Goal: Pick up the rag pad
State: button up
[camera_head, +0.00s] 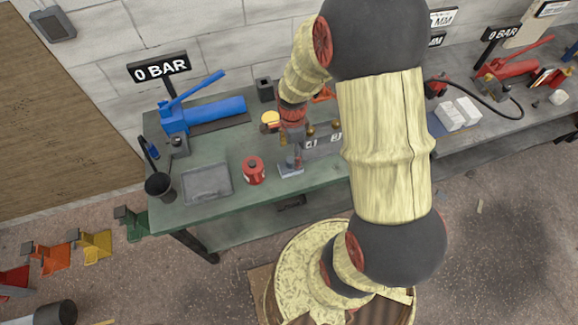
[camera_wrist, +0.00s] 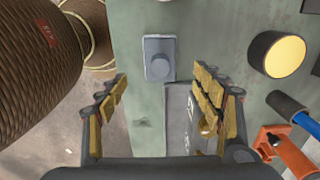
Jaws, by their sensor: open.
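The pad shows ahead of the gap between the fingertips, apart from both. Nothing is between the fingers. The head view does not clearly show the height of the fingertips above the pad.
A grey numbered plate (camera_head: 322,146) stands close to the right of the pad. A red can (camera_head: 253,170) and a grey tray (camera_head: 207,184) are to its left. A yellow-faced dark cylinder (camera_wrist: 277,55) and an orange clamp (camera_wrist: 285,150) are to the right in the wrist view. A blue pump (camera_head: 212,112) stands behind.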

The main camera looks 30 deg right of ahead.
aim_at(290, 160)
jog(key=shift+w+a+f+b, duration=0.1)
jog(key=shift+f+b, duration=0.45)
jog(key=shift+f, duration=1.4)
jog(key=shift+a+f+b, duration=0.1)
jog(key=shift+f+b, duration=0.45)
jog(key=shift+f, duration=1.4)
jog(key=shift+c, duration=1.4)
jog(key=c, duration=1.1)
jog(key=shift+r, duration=0.1)
